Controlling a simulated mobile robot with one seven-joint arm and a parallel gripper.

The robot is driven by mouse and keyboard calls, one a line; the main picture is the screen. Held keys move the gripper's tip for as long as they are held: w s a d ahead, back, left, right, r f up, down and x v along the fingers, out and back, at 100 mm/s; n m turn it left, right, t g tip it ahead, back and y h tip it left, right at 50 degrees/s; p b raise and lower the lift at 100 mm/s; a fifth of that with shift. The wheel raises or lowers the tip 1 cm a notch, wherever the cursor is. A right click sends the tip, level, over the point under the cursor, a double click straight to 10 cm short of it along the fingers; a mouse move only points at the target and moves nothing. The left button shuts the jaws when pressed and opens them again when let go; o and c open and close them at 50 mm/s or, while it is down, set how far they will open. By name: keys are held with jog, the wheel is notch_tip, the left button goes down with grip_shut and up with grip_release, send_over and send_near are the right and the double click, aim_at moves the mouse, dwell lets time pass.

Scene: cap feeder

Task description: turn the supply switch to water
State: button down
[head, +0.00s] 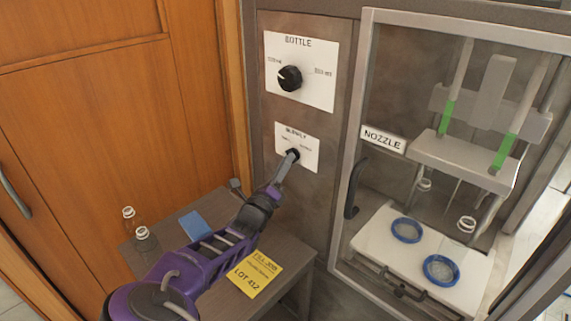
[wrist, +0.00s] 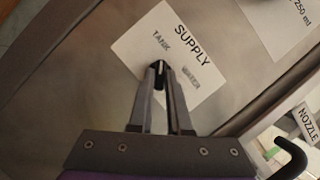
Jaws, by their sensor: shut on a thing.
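The supply switch (head: 293,152) is a small black knob on a white plate (head: 311,158) on the grey machine front. In the wrist view its plate (wrist: 205,66) reads SUPPLY, with TANK on the left and WATER on the right. My gripper (wrist: 160,75) is shut on the switch (wrist: 158,65), with a finger on either side of it. In the head view my gripper (head: 288,164) reaches the plate from below left. The fingers hide much of the knob, and I cannot tell which label it points to.
Above is a larger BOTTLE dial (head: 290,78). To the right, a glazed NOZZLE door (head: 364,100) with a black handle (head: 354,188) covers blue rings on a white tray. A low table (head: 285,237) below carries small bottles (head: 143,236), a blue item (head: 196,224) and a yellow card (head: 254,274).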

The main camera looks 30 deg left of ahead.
jog(key=shift+m, duration=0.3)
jog(key=shift+w+a+m+g+h+b, duration=0.15)
jog(key=shift+m+g+h+b, duration=0.4)
jog(key=shift+m+h+b, duration=2.4)
jog(key=shift+a+m+g+h+b, duration=0.25)
jog(key=shift+m+g+h, duration=0.4)
jog(key=shift+m, duration=4.65)
jog(key=shift+w+a+m+g+h+b, duration=0.15)
jog(key=shift+m+g+h+b, duration=0.25)
jog(key=shift+m+h+b, duration=2.6)
jog(key=m+y+p, duration=0.1)
jog(key=m+p, duration=0.1)
jog(key=shift+s+m+y+p, duration=0.1)
jog(key=shift+m+y+p, duration=0.15)
jog(key=shift+y+p, duration=0.15)
jog(key=c, duration=0.9)
grip_release()
jog(key=shift+o, duration=0.2)
jog(key=shift+a, duration=0.1)
